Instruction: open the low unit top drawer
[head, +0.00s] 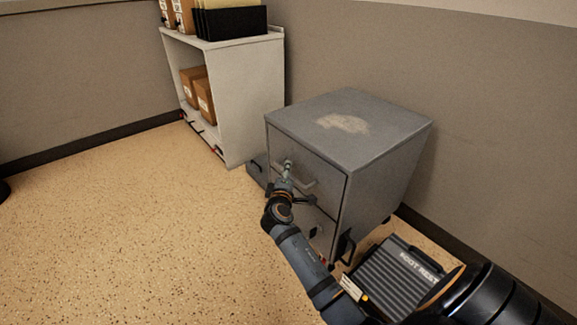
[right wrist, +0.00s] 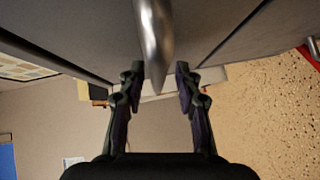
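The low unit (head: 385,125) is a grey metal cabinet with a worn patch on its top, standing against the wall in the head view. Its top drawer (head: 325,172) looks flush with the cabinet. The drawer's pale metal bar handle (head: 301,179) is partly hidden by my right gripper (head: 287,172). In the right wrist view the handle (right wrist: 154,35) comes down between the two fingertips of my right gripper (right wrist: 157,75). The fingers are apart, with a gap on both sides of the handle. My left gripper is not in view.
A white shelf (head: 240,95) with brown boxes (head: 198,92) and a black file holder (head: 232,22) stands left of the unit. A ribbed foot rest (head: 392,275) lies on the floor right of my forearm.

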